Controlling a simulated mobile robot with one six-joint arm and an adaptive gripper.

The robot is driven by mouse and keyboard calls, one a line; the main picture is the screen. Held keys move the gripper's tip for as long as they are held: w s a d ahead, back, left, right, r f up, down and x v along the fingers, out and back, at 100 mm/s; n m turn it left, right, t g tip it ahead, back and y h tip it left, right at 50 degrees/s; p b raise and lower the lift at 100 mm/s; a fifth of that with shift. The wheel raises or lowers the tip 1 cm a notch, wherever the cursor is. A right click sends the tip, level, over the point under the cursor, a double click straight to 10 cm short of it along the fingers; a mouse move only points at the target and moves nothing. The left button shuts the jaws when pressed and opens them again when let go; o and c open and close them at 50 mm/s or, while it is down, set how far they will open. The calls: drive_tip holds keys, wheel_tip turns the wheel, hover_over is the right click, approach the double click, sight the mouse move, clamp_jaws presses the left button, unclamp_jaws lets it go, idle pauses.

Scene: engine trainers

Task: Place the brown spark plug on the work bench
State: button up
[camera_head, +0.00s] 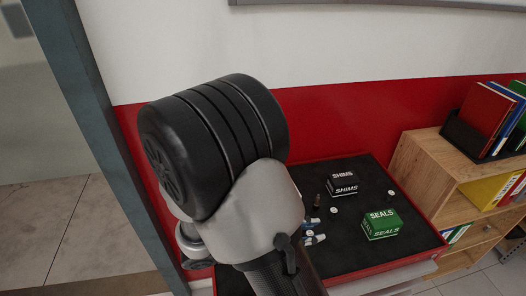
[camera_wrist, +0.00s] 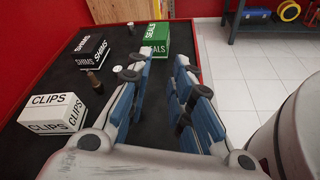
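A small brown spark plug (camera_head: 317,200) stands upright on the black top of a red-edged surface (camera_head: 360,265), left of the SHIMS box. In the wrist view what appears to be the same brown plug (camera_wrist: 95,82) stands between the SHIMS and CLIPS boxes, left of my fingers and apart from them. My gripper (camera_wrist: 160,72) is open, with a clear gap between its blue-padded fingers and nothing visible between them. I cannot tell which surface is the work bench.
A black SHIMS box (camera_head: 343,187), a green SEALS box (camera_head: 381,224) and a white CLIPS box (camera_wrist: 53,113) stand on the black top. Small white-topped pieces (camera_head: 334,210) stand near them. A wooden shelf (camera_head: 430,170) is at right. A dark blue-grey bench (camera_wrist: 268,27) stands across the floor.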

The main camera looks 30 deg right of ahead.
drive_tip(key=w+f+n+t+h, duration=0.1)
drive_tip(key=w+f+n+t, duration=0.1)
drive_tip(key=n, duration=0.1)
drive_tip(key=w+a+f+n+t+h, duration=0.1)
drive_tip(key=w+f+n+t, duration=0.1)
drive_tip(key=t, duration=0.1)
drive_tip(key=w+a+f+n+t, duration=0.1)
drive_tip(key=w+f+n+t, duration=0.1)
drive_tip(key=w+f+n, duration=0.1)
drive_tip(key=shift+w+a+n+h, duration=0.1)
drive_tip(key=shift+a+n+h, duration=0.2)
drive_tip(key=shift+h, duration=0.1)
drive_tip(key=shift+w+d+f, duration=0.15)
drive_tip(key=shift+d+f, duration=0.1)
drive_tip(key=shift+d, duration=0.05)
drive_tip(key=b, duration=0.2)
approach(318, 196)
drive_tip(key=x, duration=0.4)
drive_tip(key=shift+d+f, duration=0.1)
drive_tip(key=shift+d, duration=0.2)
drive_tip(key=b+x, duration=0.1)
drive_tip(key=x, duration=0.4)
drive_tip(key=shift+w+d, duration=0.2)
drive_tip(key=shift+d, duration=0.15)
drive_tip(key=shift+t, duration=0.3)
drive_tip(key=shift+c, duration=0.2)
clamp_jaws()
